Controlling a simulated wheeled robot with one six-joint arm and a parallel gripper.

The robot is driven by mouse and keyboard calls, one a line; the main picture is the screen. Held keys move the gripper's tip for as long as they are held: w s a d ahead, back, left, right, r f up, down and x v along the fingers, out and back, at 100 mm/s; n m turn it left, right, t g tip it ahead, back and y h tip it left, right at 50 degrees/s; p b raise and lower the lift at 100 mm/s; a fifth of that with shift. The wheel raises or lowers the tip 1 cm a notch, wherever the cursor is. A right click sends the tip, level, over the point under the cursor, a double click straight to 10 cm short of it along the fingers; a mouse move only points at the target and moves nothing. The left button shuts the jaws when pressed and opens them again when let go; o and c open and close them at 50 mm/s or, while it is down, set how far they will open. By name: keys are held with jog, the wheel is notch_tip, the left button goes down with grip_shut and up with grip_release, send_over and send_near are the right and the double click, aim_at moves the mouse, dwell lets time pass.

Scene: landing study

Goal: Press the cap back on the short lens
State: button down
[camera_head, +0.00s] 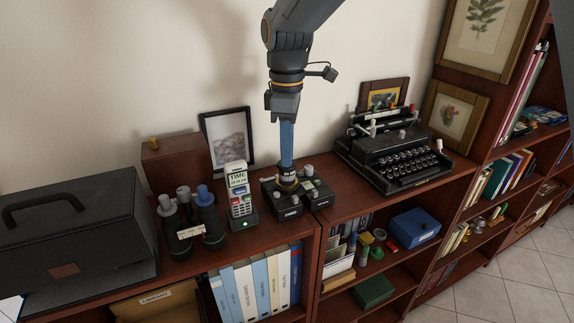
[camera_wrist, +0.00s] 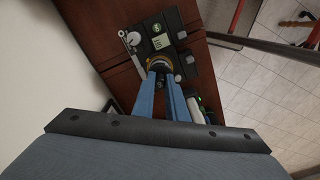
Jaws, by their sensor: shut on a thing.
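My gripper (camera_head: 287,168) points straight down at a black camera-like device (camera_head: 316,192) on the shelf top. In the wrist view its two blue fingers (camera_wrist: 161,72) come together on a small round brass-ringed piece (camera_wrist: 159,61) at the device's edge. The fingers hide much of this piece, so I cannot tell whether it is the cap, the lens or both, nor whether it is fully seated. The device (camera_wrist: 163,40) shows grey knobs and a small pale panel in the wrist view. Several black cylinders (camera_head: 212,222), one blue-topped, stand at left with a pale tag.
A white card-terminal-like device (camera_head: 240,197) stands close left of the gripper. A framed picture (camera_head: 228,139) leans behind. A black typewriter (camera_head: 398,160) is at right, and a black case (camera_head: 85,235) at far left. The shelf's front edge is close.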

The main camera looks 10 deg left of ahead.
jog(key=c, duration=1.7)
grip_release()
notch_tip(320, 180, up, 8)
jog(key=b, duration=0.3)
jog(key=shift+f, duration=0.2)
jog(key=s+d+f+m+t, duration=0.1)
jog(key=d+f+m, duration=0.45)
jog(key=d, duration=0.35)
jog(key=d+f+m, duration=0.4)
jog(key=d+f, duration=0.2)
jog(key=d, duration=0.2)
jog(key=s+d+f+m+t, duration=0.2)
jog(key=s+d+f+m, duration=0.75)
jog(key=d, duration=0.25)
jog(key=shift+g, duration=0.8)
jog(key=f+b, duration=0.4)
jog(key=f, duration=0.1)
jog(key=s+f+b, duration=0.1)
jog(key=f+b, duration=0.1)
jog(key=shift+d+f+b, duration=0.25)
jog(key=shift+d+b, duration=0.05)
